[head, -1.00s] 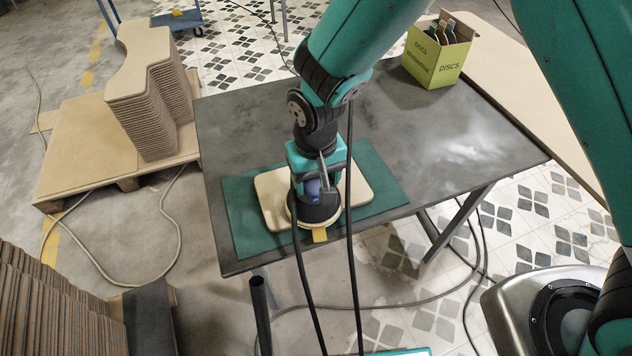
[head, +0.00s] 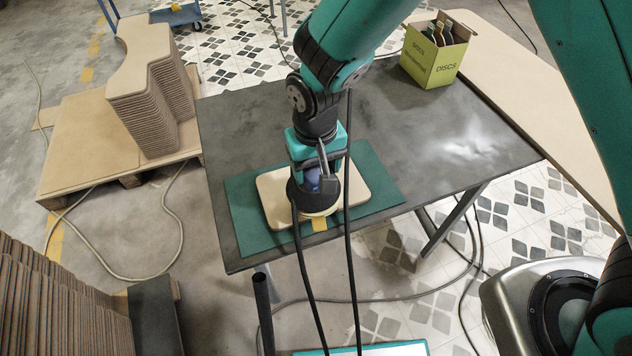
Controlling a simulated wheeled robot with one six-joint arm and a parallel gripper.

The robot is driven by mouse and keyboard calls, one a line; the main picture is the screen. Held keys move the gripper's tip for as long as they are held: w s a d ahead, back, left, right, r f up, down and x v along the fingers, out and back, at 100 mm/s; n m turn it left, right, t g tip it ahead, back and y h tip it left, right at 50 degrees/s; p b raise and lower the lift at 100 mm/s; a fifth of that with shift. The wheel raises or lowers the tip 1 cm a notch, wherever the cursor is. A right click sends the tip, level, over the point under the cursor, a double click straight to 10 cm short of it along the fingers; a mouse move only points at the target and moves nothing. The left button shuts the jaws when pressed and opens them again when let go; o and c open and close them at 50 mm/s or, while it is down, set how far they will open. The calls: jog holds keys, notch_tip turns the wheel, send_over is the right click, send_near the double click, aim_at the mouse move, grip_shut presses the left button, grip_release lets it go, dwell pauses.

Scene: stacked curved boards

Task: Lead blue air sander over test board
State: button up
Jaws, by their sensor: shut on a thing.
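The test board (head: 358,190) is a pale, rounded board lying on a green mat (head: 252,238) near the front left of the dark table. The blue air sander (head: 311,180) sits at the lower middle of the board, its round dark base and pale pad rim over the board's front edge. A yellow tab (head: 319,224) shows at the board's front edge beside the pad. My gripper (head: 318,165) is shut on the sander from above. The arm and the gripper hide much of the sander's body. I cannot tell whether the pad touches the board.
A green-yellow discs box (head: 435,55) stands at the back right. Stacked curved boards (head: 150,95) stand on a pallet to the left. Dark hoses (head: 349,260) hang in front of the table.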

jog(key=shift+o, duration=0.4)
jog(key=shift+f+b, duration=1.65)
jog(key=shift+f, duration=0.65)
jog(key=c, duration=0.9)
